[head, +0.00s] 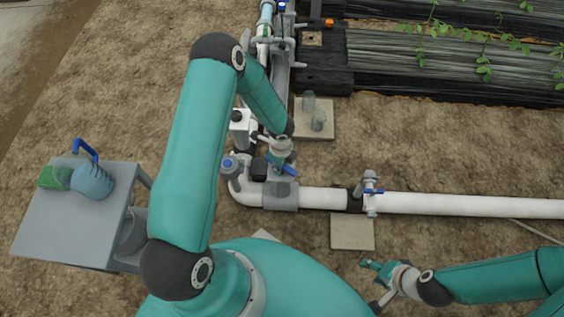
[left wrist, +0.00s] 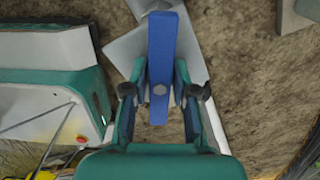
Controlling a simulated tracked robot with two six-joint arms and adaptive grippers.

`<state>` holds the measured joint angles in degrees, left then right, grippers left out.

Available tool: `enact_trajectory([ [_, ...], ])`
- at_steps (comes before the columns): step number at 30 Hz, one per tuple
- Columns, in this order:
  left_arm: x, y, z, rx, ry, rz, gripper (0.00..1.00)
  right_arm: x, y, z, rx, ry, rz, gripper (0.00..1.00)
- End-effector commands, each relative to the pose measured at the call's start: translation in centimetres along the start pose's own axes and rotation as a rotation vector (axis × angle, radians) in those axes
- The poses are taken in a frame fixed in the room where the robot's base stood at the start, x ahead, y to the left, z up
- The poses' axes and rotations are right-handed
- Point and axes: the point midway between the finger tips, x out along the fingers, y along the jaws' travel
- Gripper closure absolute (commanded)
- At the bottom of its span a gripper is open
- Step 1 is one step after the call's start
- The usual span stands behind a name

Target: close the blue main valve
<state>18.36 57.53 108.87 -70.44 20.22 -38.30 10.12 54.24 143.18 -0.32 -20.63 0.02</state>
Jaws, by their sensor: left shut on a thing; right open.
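My left gripper (head: 280,160) reaches down to the white pipe near its bend and is shut on a blue valve handle (head: 290,170). In the left wrist view the flat blue handle (left wrist: 163,45) runs between the fingers of my left gripper (left wrist: 160,82), with a round bolt head on it. The head view shows only part of this handle; the gripper hides the rest. I take it to be the blue main valve. My right gripper (head: 373,285) is open and empty above the soil, at the lower right, apart from the pipe.
Another valve with a blue handle (head: 373,190) sits on the white pipe (head: 450,205) to the right. A grey side table (head: 60,225) at left holds a blue jug (head: 92,180) and a green item (head: 50,178). Covered plant beds (head: 430,60) lie at the upper right.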

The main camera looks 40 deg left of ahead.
Motion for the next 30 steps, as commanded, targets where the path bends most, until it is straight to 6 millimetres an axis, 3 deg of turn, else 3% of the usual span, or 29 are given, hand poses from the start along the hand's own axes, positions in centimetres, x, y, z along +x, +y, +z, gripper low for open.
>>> enact_trajectory([
  [3, -0.4, 0.1, 0.0, 0.214, 0.002, 0.002, 1.00, -1.6, -0.6, 0.0, 0.000, 0.000, 0.000, 0.49],
  [18, -0.2, 0.0, 0.0, 1.064, 0.001, 0.000, 1.00, -5.3, -1.9, 0.0, 0.000, 0.000, 0.000, 0.49],
  [22, -0.1, 0.1, 0.0, 1.166, 0.001, 0.000, 1.00, -5.5, -2.0, 0.0, 0.000, 0.000, 0.000, 0.49],
  [29, 0.0, 0.0, 0.0, 1.182, 0.000, -0.001, 1.00, -5.4, -2.0, 0.0, 0.000, 0.000, 0.000, 0.49],
  [30, 0.0, 0.0, 0.0, 1.181, 0.000, -0.001, 0.65, -5.4, -2.0, 0.0, 0.000, 0.000, 0.000, 0.49],
])
